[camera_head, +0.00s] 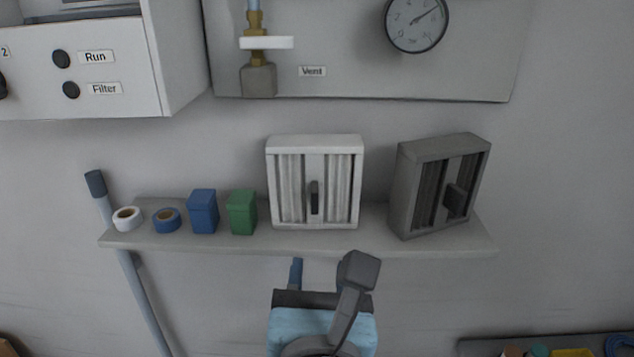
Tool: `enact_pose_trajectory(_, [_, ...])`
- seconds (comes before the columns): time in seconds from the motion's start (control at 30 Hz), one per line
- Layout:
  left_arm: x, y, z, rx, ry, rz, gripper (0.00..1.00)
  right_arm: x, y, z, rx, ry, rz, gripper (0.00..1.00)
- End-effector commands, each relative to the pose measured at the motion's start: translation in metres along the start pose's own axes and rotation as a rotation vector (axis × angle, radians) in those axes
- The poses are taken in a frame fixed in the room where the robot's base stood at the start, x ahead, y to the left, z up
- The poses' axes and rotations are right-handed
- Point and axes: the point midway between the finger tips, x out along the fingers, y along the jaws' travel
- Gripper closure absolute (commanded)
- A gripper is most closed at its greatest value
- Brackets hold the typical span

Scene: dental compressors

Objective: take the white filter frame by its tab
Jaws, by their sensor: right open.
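The white filter frame (315,165) stands upright on the wall shelf, with pleated panels and a dark vertical tab (314,198) low on its middle bar. My right gripper (327,271) comes up from below, in front of the shelf's edge. It is open and empty, and its fingertips appear below the frame in the picture, apart from the tab. A dark grey filter frame (405,193) with its own dark tab (455,200) stands turned at an angle to the right. My left gripper is not in view.
The shelf (300,241) also holds a white tape roll (127,218), a blue tape roll (166,220), a blue box (202,212) and a green box (241,212). Above are a valve (258,80) and a gauge (416,22). A gap separates the two frames.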

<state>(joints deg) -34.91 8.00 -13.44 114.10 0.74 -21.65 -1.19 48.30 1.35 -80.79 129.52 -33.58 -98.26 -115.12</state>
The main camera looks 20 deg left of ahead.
Motion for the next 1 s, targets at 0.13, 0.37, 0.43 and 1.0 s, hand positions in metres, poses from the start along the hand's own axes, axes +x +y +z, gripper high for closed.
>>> enact_pose_trajectory(0.13, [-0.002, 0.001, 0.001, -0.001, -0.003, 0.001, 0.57, 0.002, 0.006, 0.004, -0.091, -0.038, 0.007, 0.57])
enact_pose_trajectory(0.37, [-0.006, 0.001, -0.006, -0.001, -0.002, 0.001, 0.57, 0.043, 0.006, 0.006, -0.096, -0.037, 0.003, 0.57])
enact_pose_trajectory(0.43, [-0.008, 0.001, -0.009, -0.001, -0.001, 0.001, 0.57, 0.056, 0.006, 0.007, -0.095, -0.036, 0.004, 0.57])
enact_pose_trajectory(1.0, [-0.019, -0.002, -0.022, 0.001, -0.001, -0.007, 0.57, 0.123, 0.009, 0.015, -0.091, -0.036, 0.005, 0.57])
